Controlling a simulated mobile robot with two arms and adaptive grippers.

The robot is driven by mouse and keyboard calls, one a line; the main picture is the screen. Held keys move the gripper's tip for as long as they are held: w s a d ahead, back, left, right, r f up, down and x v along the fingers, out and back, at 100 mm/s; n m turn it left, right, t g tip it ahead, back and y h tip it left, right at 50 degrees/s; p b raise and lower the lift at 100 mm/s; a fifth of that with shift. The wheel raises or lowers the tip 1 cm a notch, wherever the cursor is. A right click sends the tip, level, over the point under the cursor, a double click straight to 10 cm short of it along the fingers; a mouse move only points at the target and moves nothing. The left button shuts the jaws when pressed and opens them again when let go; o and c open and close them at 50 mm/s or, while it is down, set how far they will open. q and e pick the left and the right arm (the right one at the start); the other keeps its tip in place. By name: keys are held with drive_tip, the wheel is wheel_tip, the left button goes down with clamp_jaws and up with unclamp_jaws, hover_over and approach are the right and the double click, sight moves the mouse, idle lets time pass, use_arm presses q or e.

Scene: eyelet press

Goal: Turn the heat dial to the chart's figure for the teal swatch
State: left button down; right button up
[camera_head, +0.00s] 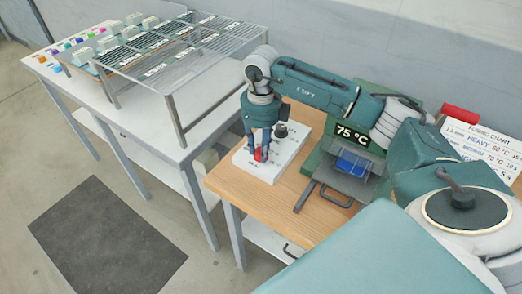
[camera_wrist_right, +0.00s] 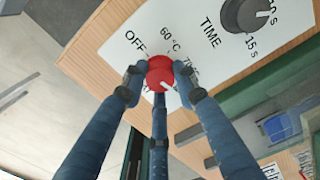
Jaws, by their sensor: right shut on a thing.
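The red heat dial (camera_head: 259,155) is on a white control panel (camera_head: 272,166). It also shows in the right wrist view (camera_wrist_right: 160,70), with a white mark on its lower right side. My right gripper (camera_head: 258,149) points down, its fingers closed around the dial; the fingertips touch its sides in the wrist view (camera_wrist_right: 158,77). OFF and 60 °C are printed beside the dial; a further label is partly hidden by a finger. The display (camera_head: 353,135) reads 75 °C. The fusing chart (camera_head: 485,150) is partly covered by my arm; HEAVY 80 °C and a 70 °C row show. My left gripper is out of view.
A dark TIME dial (camera_wrist_right: 243,14) sits beside the heat dial. A press (camera_head: 345,180) with a blue piece (camera_head: 353,164) in it stands to the right. A wire rack (camera_head: 200,50) and small coloured pieces are on the white table (camera_head: 150,125) at left.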

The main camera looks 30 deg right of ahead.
drive_tip(key=shift+w+r+m+b, duration=0.1)
drive_tip(key=shift+m+b, duration=0.2)
drive_tip(key=shift+m, duration=0.8)
drive_tip(key=o, duration=1.2)
drive_tip(key=shift+c, duration=0.2)
drive_tip(key=shift+r, duration=0.1)
wheel_tip(320, 180, up, 12)
